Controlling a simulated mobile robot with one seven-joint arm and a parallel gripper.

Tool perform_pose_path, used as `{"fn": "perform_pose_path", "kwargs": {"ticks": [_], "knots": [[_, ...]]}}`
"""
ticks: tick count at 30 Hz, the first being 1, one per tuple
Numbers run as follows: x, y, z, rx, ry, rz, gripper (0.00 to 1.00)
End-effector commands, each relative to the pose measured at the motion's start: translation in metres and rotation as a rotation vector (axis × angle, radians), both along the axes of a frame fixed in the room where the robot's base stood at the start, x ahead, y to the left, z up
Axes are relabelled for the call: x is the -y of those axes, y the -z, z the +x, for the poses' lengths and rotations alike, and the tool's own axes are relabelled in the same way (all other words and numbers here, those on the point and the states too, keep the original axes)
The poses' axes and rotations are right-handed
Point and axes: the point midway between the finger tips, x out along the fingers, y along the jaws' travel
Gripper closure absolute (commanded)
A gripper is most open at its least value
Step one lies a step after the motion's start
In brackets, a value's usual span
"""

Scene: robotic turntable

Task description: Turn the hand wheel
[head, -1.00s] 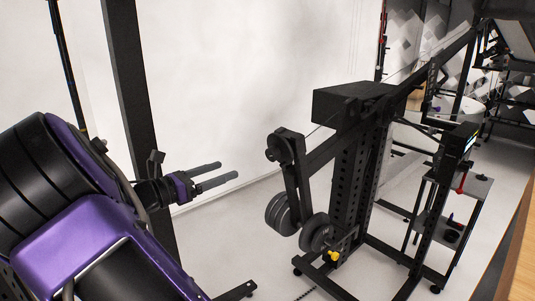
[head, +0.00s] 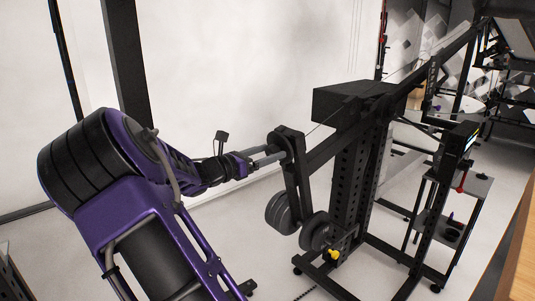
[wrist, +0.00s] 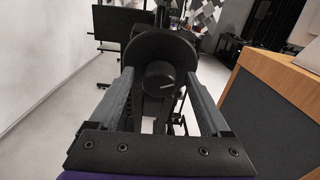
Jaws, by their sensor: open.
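The hand wheel appears to be the dark round hub with a knob at the near end of the black machine arm (head: 288,134). In the wrist view the black knob (wrist: 159,84), with a pale line on its face, stands in front of a dark disc (wrist: 140,50). My gripper (head: 279,154) is open beside the hub in the head view and partly overlaps it. In the wrist view its two grey fingers lie left and right of the knob, with a gap on each side. I cannot tell whether they touch the disc.
Two grey weight discs (head: 279,213) hang below the hub. A perforated black post (head: 351,170) with a box on top carries the machine. A shelved cart (head: 450,200) stands to the right. A wooden counter (wrist: 262,110) lies right of my gripper. White floor is open at left.

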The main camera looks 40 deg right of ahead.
Motion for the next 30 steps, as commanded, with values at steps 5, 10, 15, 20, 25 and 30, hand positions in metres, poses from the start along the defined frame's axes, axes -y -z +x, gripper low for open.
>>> {"fn": "perform_pose_path", "kwargs": {"ticks": [5, 10, 15, 20, 25, 30], "knots": [[-0.0001, -0.0001, 0.0001, 0.0, 0.0, 0.0, 0.19], [-0.0003, -0.0001, 0.0001, 0.0, 0.0, 0.0, 0.48], [-0.0004, -0.0001, 0.0001, 0.001, 0.0, 0.0, 0.78], [-0.0005, -0.0001, 0.0001, 0.0, 0.0, 0.0, 1.0], [-0.0005, 0.0005, -0.0001, 0.011, -0.003, 0.001, 1.0], [-0.0007, 0.002, -0.0005, 0.06, -0.015, 0.006, 1.0]]}}
